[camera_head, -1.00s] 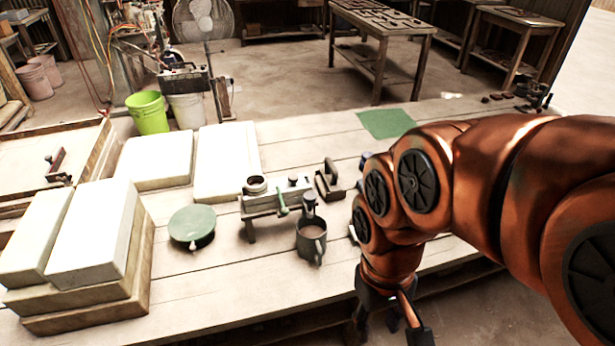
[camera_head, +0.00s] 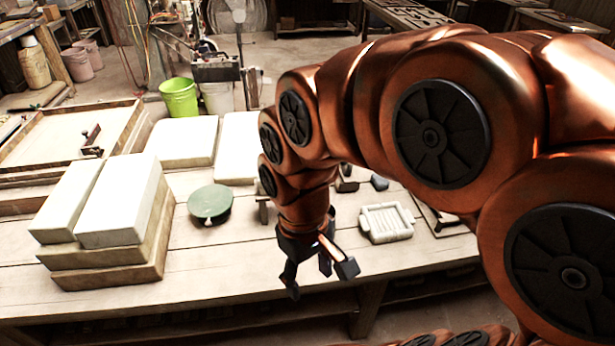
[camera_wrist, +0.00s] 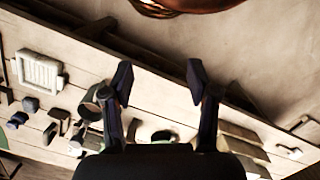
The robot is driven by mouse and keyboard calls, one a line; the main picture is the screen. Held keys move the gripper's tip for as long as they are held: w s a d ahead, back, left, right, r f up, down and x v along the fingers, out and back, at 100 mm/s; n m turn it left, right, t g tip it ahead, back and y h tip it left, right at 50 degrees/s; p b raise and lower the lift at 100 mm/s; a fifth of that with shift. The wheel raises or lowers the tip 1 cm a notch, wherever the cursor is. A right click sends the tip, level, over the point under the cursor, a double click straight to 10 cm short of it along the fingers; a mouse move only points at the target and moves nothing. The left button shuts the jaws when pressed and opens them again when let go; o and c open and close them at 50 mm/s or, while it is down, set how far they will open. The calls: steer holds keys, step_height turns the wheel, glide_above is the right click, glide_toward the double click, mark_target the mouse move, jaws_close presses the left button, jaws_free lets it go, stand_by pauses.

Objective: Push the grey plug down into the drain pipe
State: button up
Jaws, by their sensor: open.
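My gripper (camera_head: 319,276) is open and empty above the front of the wooden table (camera_head: 190,275) in the head view. In the wrist view its two dark fingers (camera_wrist: 158,78) are spread apart, with bare floor and the table edge beyond them. The arm hides most of the middle of the table in the head view, including the small bench stand seen earlier.
A round green disc (camera_head: 209,200) lies left of my gripper. White blocks (camera_head: 122,205) are stacked on boards farther left. A pale ridged tray (camera_head: 386,222) lies right of my gripper; it also shows in the wrist view (camera_wrist: 40,72).

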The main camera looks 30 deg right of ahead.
steer(key=w+d+r+n+t+p, duration=0.1)
steer(key=w+d, duration=0.2)
steer(key=w, duration=0.4)
steer(key=w+d+r+n, duration=0.1)
steer(key=w+d+r, duration=0.15)
steer(key=w, duration=0.55)
steer(key=shift+n+t, duration=0.3)
steer(key=shift+n, duration=0.3)
steer(key=w+d+f, duration=0.1)
steer(key=w+d, duration=0.2)
steer(key=d, duration=0.1)
steer(key=w+d+f, duration=0.1)
steer(key=w+d, duration=0.3)
steer(key=d, duration=0.1)
steer(key=w+d+f+p, duration=0.1)
steer(key=w+d, duration=0.2)
steer(key=d, duration=0.2)
steer(key=shift+w, duration=0.2)
steer(key=shift+w+d+f, duration=0.15)
steer(key=shift+d+f, duration=0.1)
steer(key=shift+d, duration=0.15)
steer(key=shift+f+p, duration=1.2)
steer(key=shift+f, duration=2.5)
steer(key=shift+c, duration=0.3)
jaws_close()
